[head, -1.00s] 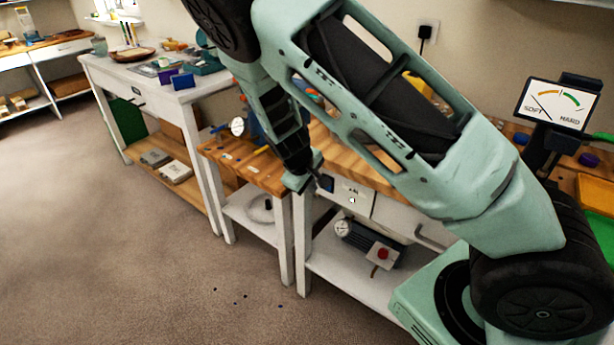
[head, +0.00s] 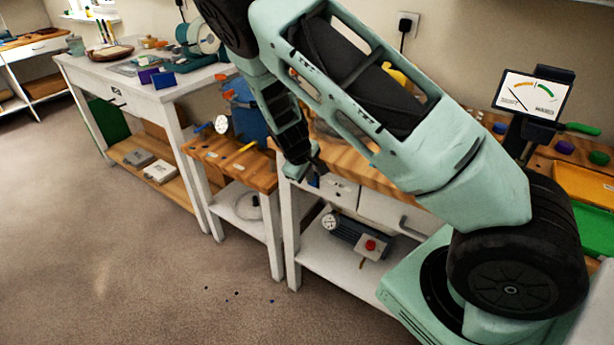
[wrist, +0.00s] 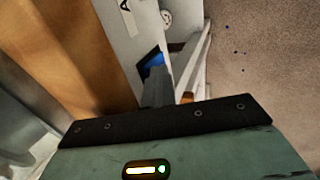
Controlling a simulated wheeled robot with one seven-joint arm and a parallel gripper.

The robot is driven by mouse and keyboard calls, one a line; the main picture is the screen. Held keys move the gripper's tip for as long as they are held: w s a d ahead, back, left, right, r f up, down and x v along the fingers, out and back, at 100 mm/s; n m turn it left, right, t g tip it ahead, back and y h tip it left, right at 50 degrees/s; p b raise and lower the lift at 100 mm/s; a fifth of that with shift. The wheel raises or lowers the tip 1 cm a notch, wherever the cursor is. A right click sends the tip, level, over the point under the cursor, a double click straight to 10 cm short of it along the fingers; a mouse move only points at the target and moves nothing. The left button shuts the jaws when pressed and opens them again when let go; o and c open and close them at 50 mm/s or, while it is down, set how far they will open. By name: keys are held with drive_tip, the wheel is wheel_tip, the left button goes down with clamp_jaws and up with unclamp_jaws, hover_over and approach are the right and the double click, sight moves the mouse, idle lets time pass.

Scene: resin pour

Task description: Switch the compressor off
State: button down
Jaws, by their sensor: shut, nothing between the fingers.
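The compressor (head: 349,232) is a dark grey cylinder with a round white gauge (head: 329,222) at its left end. A light box with a red button (head: 370,245) is at its right end. It sits on the lower shelf of the wooden-topped bench. My gripper (head: 314,167) is shut and empty, pointing down by the bench's front edge, above and left of the compressor and apart from it. In the wrist view the gripper (wrist: 160,92) is near a blue patch (wrist: 153,60) on the white bench front. A round gauge (wrist: 166,17) shows beyond it.
The lower shelf (head: 320,260) is under the wooden bench top, with white legs at its front. A blue vessel (head: 246,112) stands on the lower bench to the left. A meter (head: 531,95) stands at the right. The floor (head: 140,270) in front is mostly clear.

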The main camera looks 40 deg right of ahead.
drive_tip(key=shift+r, duration=0.1)
drive_tip(key=shift+r+p, duration=0.75)
